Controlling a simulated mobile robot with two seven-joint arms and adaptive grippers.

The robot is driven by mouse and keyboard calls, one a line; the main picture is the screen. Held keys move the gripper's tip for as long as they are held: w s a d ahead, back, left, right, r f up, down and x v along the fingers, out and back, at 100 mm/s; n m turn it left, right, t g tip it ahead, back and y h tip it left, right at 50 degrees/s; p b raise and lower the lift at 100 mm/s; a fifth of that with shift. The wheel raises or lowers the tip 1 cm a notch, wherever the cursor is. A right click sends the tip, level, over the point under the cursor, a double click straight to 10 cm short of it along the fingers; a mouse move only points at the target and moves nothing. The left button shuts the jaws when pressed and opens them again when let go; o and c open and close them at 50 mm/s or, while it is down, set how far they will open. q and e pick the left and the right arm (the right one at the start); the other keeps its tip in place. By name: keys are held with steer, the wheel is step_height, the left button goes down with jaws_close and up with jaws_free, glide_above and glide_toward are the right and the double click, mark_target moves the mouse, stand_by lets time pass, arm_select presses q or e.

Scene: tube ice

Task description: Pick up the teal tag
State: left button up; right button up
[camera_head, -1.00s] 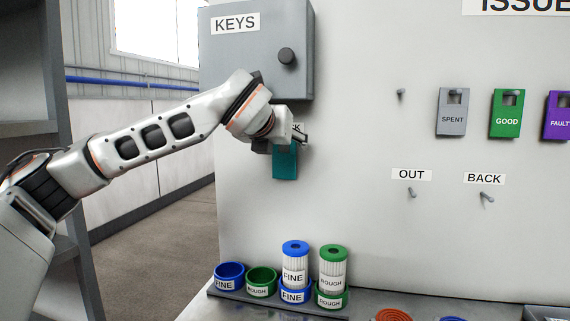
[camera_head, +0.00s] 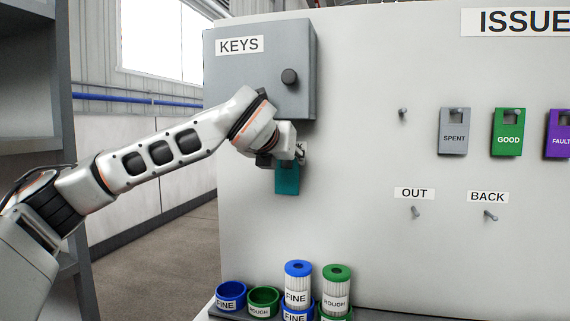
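The teal tag (camera_head: 287,180) hangs against the grey wall panel, just below the grey KEYS box. My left gripper (camera_head: 284,160) is at the tag's upper part and covers its top edge. The gripper's fingers are small and partly hidden by the wrist, so I cannot tell whether they are closed on the tag. A label behind the gripper is mostly hidden. My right gripper is not in view.
The KEYS box (camera_head: 262,70) with a dark knob juts out above my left gripper. Grey, green and purple tags hang at the right. Empty pegs sit by the OUT (camera_head: 414,193) and BACK (camera_head: 487,197) labels. Blue and green filter cartridges stand below on the bench.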

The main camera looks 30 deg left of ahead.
arm_select(q)
steer(key=shift+s+d+r, duration=0.15)
steer(key=shift+s+r, duration=0.2)
steer(key=shift+r, duration=0.1)
steer(key=s+d+p, duration=0.1)
steer(key=s+d, duration=0.3)
steer(key=s, duration=1.2)
steer(key=shift+s+d, duration=0.15)
steer(key=shift+s, duration=0.25)
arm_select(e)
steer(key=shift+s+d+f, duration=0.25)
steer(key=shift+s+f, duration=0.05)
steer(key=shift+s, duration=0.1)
arm_select(q)
steer(key=shift+f, duration=0.1)
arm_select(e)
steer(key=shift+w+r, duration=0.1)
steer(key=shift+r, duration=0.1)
arm_select(q)
steer(key=shift+p, duration=0.3)
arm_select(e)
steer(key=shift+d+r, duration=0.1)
